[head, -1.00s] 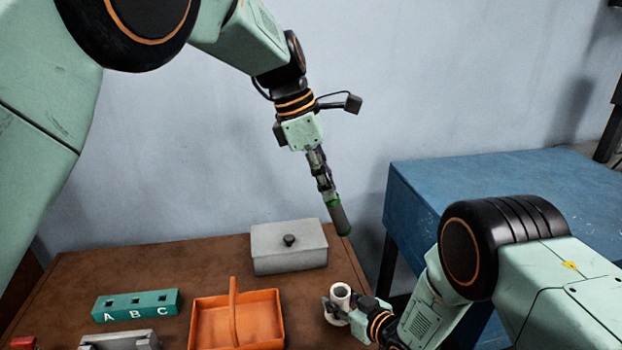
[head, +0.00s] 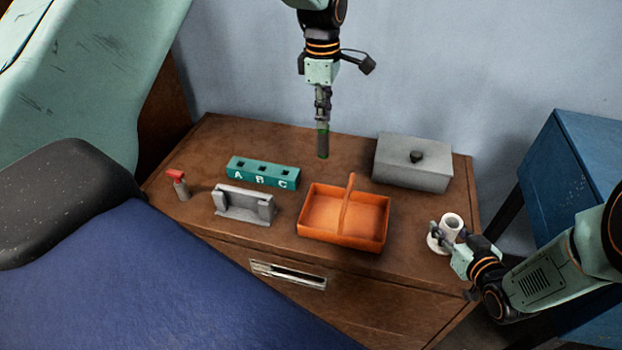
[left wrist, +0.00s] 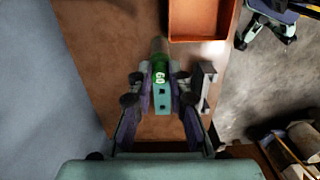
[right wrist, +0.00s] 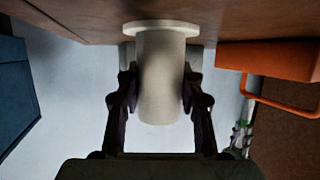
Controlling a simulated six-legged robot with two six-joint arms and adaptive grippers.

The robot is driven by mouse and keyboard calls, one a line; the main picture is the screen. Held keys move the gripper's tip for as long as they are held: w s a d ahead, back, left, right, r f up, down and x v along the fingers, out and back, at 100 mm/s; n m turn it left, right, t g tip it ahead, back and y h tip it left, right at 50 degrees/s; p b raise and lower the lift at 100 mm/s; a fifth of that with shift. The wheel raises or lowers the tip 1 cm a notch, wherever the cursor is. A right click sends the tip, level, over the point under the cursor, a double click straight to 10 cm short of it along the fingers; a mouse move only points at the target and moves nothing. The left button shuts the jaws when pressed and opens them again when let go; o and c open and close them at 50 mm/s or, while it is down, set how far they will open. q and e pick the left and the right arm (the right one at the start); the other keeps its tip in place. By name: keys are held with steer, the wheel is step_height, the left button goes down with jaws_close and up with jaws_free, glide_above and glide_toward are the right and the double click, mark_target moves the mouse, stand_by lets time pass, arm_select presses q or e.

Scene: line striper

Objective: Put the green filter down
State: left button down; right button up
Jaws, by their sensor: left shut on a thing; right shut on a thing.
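The green filter (head: 322,143) is a slim cylinder with a green band and a grey body. My left gripper (head: 322,122) is shut on its upper end and holds it upright, pointing down, near the back of the brown cabinet top. I cannot tell whether its lower end touches the top. In the left wrist view the filter (left wrist: 159,66) shows a white "60" on its green band, between the fingers. My right gripper (head: 446,236) is shut on a white flanged cylinder (head: 452,223) at the right end of the cabinet; it also fills the right wrist view (right wrist: 160,80).
A teal A-B-C block (head: 262,172) with square holes, a grey bracket (head: 243,205) and a red-topped bottle (head: 179,184) are at left. An orange basket (head: 342,220) with a handle is in the middle. A grey lidded box (head: 412,165) is right of the filter.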

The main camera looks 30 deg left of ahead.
arm_select(q)
steer(key=s+a+f, duration=0.1)
steer(key=a+f, duration=0.2)
steer(key=f, duration=0.9)
steer(key=shift+a, duration=0.2)
steer(key=c, duration=1.3)
jaws_free()
